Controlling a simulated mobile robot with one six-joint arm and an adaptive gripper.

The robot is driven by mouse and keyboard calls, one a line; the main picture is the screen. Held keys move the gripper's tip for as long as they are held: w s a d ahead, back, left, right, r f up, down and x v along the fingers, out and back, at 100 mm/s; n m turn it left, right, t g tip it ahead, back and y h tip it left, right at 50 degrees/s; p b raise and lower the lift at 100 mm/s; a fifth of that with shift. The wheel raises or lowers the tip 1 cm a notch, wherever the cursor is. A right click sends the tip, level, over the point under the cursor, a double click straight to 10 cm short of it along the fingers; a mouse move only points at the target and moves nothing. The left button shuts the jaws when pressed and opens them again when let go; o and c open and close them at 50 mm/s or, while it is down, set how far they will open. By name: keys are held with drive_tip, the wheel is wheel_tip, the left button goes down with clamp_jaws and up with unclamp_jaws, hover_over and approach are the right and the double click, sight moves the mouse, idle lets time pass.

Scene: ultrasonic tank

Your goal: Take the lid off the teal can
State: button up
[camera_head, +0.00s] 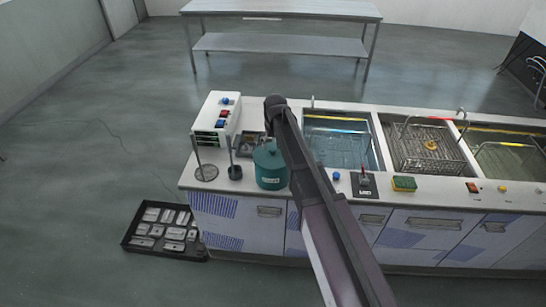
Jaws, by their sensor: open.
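The teal can (271,172) stands upright on the white counter, left of the sinks. It has a pale label on its front. Its teal lid (265,153) is on top with a small knob. My arm rises from the bottom right and passes close by the can's right side in the picture, covering part of that edge. The arm's dark far end is beyond the can. I cannot make out my gripper or its fingers; the arm seems to hide them.
Basins (338,143) and a yellow-green sponge (404,183) are to the right. A black tray (127,236) lies on the floor.

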sight(272, 149)
drive_tip(key=shift+w+a+f+b, duration=0.1)
drive_tip(key=shift+w+f+b, duration=0.1)
drive_tip(key=shift+f+b, duration=0.4)
drive_tip(key=shift+w+a+f+b, duration=0.15)
drive_tip(key=shift+f+b, duration=0.25)
drive_tip(key=shift+f, duration=0.25)
drive_tip(key=shift+w+f+b, duration=0.1)
drive_tip(key=shift+f+b, duration=0.7)
clamp_jaws()
